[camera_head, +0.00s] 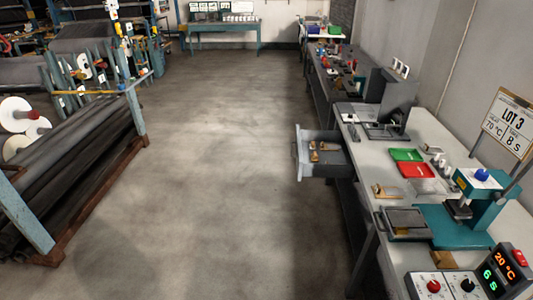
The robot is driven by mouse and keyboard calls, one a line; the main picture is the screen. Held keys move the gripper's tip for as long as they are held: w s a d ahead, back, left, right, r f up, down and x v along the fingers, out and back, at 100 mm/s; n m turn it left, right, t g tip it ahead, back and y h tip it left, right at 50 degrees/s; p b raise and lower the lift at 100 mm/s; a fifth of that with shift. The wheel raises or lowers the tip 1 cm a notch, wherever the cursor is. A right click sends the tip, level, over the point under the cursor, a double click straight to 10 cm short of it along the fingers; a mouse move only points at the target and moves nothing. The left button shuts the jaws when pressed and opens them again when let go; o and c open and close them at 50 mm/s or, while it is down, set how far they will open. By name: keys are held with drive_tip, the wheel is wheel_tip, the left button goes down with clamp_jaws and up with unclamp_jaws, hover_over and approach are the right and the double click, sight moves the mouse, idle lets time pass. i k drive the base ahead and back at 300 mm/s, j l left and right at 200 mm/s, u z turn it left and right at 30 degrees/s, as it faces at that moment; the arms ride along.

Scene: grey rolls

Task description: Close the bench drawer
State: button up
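The bench drawer (299,158) is pulled out to the left from under the bench on the right. It is a grey open-topped drawer with a pale front panel. Some small brass-coloured items (316,153) lie inside it. The bench (364,178) has a light top and runs along the right wall. My gripper and arm are not in view.
Green (406,155) and red (417,171) trays, a teal press (470,225) and a control box with red digits (503,268) stand on the bench. A rack of grey rolls (75,170) is at left. The concrete floor (215,150) between is clear.

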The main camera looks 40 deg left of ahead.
sight(345, 168)
drive_tip(key=j+u, duration=0.3)
drive_tip(key=j, duration=0.2)
drive_tip(key=i+j+u, duration=0.1)
drive_tip(key=j+u, duration=0.2)
drive_tip(key=j, duration=0.2)
drive_tip(key=i+j+u, duration=0.1)
drive_tip(key=j+u, duration=0.15)
drive_tip(key=j, duration=0.55)
drive_tip(key=i+j, duration=0.25)
drive_tip(key=i, duration=0.45)
drive_tip(key=i+j, duration=0.1)
drive_tip(key=i, duration=0.45)
drive_tip(key=i+z, duration=0.1)
drive_tip(key=i, duration=0.5)
drive_tip(key=j, duration=0.05)
